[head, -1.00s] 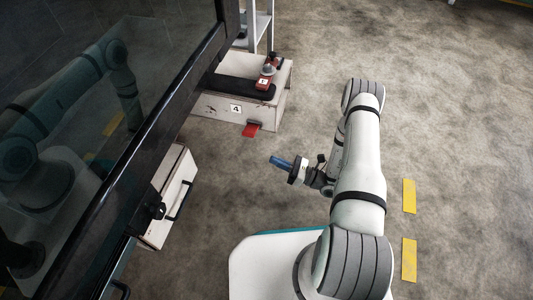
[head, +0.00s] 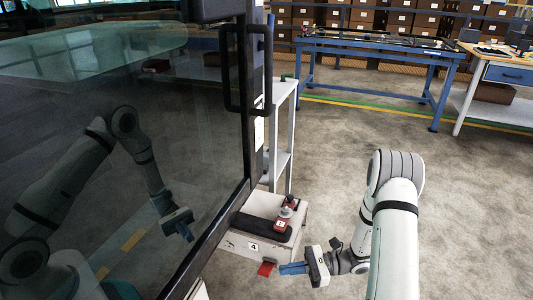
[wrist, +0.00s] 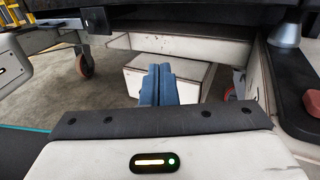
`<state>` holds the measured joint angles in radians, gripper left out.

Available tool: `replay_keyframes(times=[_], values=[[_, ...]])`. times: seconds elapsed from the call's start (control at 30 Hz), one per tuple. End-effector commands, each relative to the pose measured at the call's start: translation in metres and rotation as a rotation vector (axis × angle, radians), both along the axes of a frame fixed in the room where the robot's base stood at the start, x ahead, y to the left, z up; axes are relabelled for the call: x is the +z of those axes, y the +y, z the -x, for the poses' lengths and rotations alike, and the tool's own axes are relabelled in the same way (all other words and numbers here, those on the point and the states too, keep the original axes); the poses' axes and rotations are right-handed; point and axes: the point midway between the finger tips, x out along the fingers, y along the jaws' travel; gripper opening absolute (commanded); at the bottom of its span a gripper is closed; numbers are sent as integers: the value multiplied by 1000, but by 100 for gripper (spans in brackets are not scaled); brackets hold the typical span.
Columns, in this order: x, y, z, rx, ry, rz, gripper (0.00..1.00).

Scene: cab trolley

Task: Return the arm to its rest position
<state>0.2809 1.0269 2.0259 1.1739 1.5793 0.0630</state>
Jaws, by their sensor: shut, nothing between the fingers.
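My gripper (head: 292,268) is at the lower middle of the head view, with its blue fingers together and nothing between them. It points left, in front of the white box marked 4 (head: 236,246), close to a red tab (head: 266,269) in the picture; I cannot tell the exact gap. My arm reaches down the right side of the view. In the wrist view the blue fingers (wrist: 158,86) are side by side, with a white box (wrist: 190,70) beyond them under a dark frame.
A large dark glass door (head: 130,130) with a black handle (head: 248,70) fills the left and mirrors my arm. A grey shelf stand (head: 283,130) is behind the white box. A blue table (head: 375,48) and a workbench (head: 505,70) stand far back. Floor between is clear.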

Motion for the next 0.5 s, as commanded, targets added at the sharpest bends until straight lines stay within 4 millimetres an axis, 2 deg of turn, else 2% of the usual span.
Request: replay_keyframes(times=[0.03,0.1,0.3,0.5], values=[[40,2,4,54,-52,43,0],[73,4,14,128,-114,102,0],[162,2,42,326,-305,280,0],[241,-8,72,507,-510,469,0]])
